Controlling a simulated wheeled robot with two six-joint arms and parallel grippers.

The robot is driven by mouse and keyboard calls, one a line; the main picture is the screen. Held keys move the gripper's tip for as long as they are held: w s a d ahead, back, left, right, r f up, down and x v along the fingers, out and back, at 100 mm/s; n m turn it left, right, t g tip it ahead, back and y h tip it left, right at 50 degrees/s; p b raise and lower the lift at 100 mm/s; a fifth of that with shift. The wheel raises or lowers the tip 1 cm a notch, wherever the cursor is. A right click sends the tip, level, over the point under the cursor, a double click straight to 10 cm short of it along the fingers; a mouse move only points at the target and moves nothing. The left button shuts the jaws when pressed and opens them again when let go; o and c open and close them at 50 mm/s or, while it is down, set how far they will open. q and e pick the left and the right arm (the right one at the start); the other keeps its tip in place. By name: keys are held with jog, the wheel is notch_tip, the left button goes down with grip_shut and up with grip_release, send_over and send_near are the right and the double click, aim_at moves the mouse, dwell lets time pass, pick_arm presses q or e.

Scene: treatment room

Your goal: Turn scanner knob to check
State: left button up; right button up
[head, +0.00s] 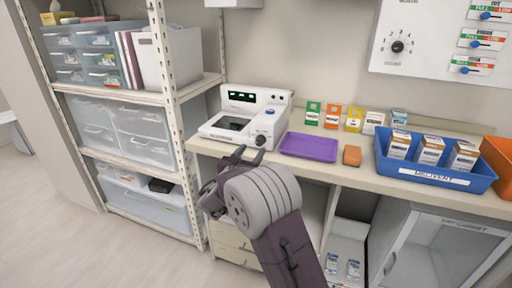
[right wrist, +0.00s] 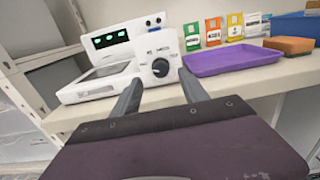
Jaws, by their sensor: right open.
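The white scanner (head: 246,118) stands on the counter, with a green-lit display on its raised back and a dark window in its top. Its knob (head: 261,140) is on the front right, dark with a pale mark; in the right wrist view the knob (right wrist: 160,67) sits between my finger tips, a little beyond them. My right gripper (head: 249,154) is open and empty, just in front of the scanner. Its two fingers also show in the right wrist view (right wrist: 158,88). The small lettering around the knob is too blurred to read fully. My left gripper is not in view.
A purple tray (head: 309,147) and an orange-brown block (head: 352,155) lie right of the scanner. A blue bin (head: 434,174) holds several boxes. Small coloured packets stand behind the tray. A shelf post (head: 169,98) rises close on the left.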

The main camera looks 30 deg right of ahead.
aim_at(260, 144)
jog(key=x, duration=0.5)
jog(key=shift+w+d, duration=0.2)
jog(key=shift+d, duration=0.1)
grip_shut()
jog(key=shift+f+m+b, duration=0.25)
jog(key=shift+m+b, duration=0.05)
jog(key=shift+b, duration=0.55)
jog(key=m+b, duration=0.7)
jog(key=b, duration=0.2)
jog(key=m+b, duration=0.6)
jog(key=b, duration=0.3)
jog(key=shift+s+f+m+b, duration=0.15)
jog(key=shift+f+m+b, duration=0.05)
jog(key=shift+m+b, duration=0.2)
jog(key=shift+r+m+b, duration=0.15)
jog(key=shift+m+b, duration=1.2)
jog(key=shift+m, duration=0.25)
jog(key=shift+d, duration=0.1)
